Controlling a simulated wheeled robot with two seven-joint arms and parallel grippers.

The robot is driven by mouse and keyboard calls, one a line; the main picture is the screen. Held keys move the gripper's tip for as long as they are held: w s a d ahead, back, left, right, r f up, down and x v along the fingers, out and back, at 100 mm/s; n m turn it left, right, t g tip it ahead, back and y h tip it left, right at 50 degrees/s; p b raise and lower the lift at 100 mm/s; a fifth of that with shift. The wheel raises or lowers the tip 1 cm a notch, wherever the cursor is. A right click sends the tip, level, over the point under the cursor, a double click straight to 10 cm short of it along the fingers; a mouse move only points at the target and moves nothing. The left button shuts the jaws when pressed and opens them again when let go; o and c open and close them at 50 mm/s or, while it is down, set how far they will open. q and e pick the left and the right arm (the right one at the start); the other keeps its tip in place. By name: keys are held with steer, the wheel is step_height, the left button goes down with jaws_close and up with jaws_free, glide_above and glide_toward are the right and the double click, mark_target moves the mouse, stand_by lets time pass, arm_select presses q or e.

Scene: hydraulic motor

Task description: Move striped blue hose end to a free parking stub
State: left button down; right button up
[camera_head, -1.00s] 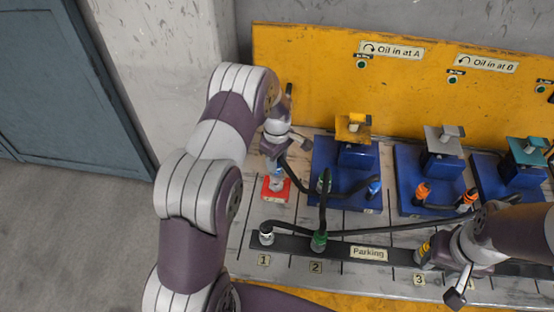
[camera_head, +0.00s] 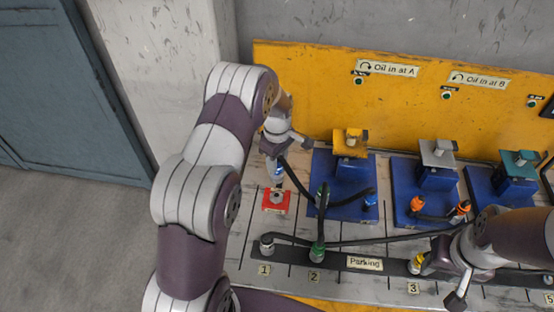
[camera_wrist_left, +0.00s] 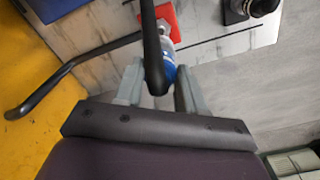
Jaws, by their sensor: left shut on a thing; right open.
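My left gripper (camera_head: 277,160) is shut on a blue hose end (camera_head: 279,174), with a black hose running from it. It holds the end just above a red block (camera_head: 276,206) with a grey stub on top. In the left wrist view the blue end (camera_wrist_left: 168,66) is between the fingers; the hose hides part of it, and stripes are too small to tell. The parking rail (camera_head: 335,260) has a grey fitting with a hose at 1 (camera_head: 267,245) and a green hose end at 2 (camera_head: 317,251). My right gripper (camera_head: 440,280) is open near a yellow hose end (camera_head: 417,263) at 3.
Another blue hose end (camera_head: 371,202) is on the left blue base (camera_head: 345,165). Orange hose ends (camera_head: 417,204) are on the middle base (camera_head: 412,176). Black hoses cross the table between bases and rail. A yellow back panel (camera_head: 300,90) stands behind.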

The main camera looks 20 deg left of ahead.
arm_select(q)
steer(key=s+d+b, duration=0.1)
steer(key=d, duration=2.9)
